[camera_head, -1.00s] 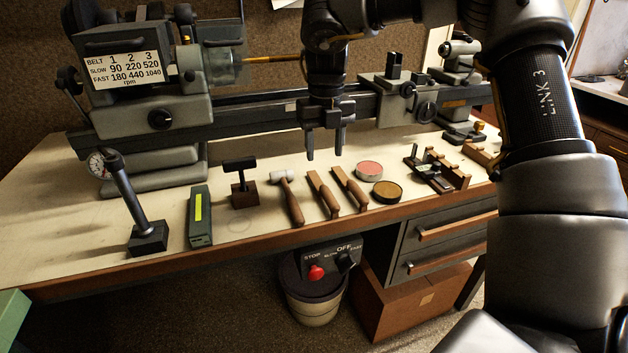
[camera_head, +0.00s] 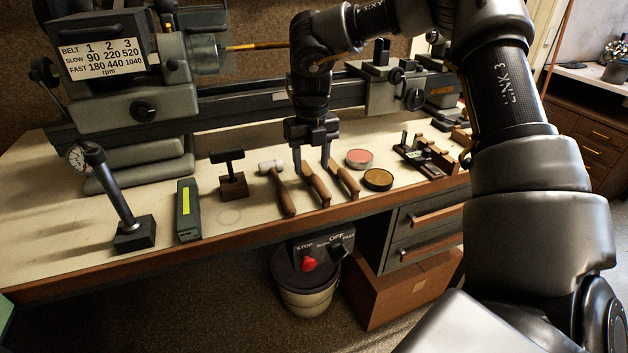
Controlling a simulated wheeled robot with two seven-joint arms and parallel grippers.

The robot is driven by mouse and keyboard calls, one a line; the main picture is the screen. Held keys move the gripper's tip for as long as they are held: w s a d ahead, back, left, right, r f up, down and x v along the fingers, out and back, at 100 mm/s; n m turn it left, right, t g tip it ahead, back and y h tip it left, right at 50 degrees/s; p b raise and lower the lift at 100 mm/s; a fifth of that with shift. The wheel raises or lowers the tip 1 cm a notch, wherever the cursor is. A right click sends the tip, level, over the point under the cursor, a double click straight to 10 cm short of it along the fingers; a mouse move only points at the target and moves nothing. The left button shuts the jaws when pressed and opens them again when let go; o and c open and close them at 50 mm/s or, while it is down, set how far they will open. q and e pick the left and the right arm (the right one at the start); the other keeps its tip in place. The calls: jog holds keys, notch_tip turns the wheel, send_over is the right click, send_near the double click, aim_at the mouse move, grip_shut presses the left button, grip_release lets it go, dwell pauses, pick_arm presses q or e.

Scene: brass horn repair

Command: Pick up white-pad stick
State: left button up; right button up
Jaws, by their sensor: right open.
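Two wooden sticks lie side by side near the bench's front edge: a left stick (camera_head: 317,188) and a right stick (camera_head: 346,180). Their pads are too small or hidden to tell which one is white. My right gripper (camera_head: 311,171) points down with its fingers apart, over the far end of the left stick. The fingers appear on either side of that stick, with nothing visibly gripped. I cannot tell whether they touch it. My left gripper is out of view.
A hammer (camera_head: 279,187) lies close left of the sticks. A pink round tin (camera_head: 359,158) and a brown round tin (camera_head: 378,179) sit to the right. The lathe (camera_head: 240,112) stands behind. A dial gauge stand (camera_head: 122,205) is at the left.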

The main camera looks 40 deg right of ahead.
aim_at(312, 172)
notch_tip(312, 172, down, 4)
jog(key=shift+w+d+r, duration=0.1)
jog(key=shift+d+r, duration=0.05)
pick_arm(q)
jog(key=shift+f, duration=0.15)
pick_arm(e)
grip_shut()
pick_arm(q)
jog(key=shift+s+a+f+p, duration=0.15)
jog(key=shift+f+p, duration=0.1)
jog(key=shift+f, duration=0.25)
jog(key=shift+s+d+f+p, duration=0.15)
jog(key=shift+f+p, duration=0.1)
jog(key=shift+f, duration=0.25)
pick_arm(e)
notch_tip(312, 172, up, 10)
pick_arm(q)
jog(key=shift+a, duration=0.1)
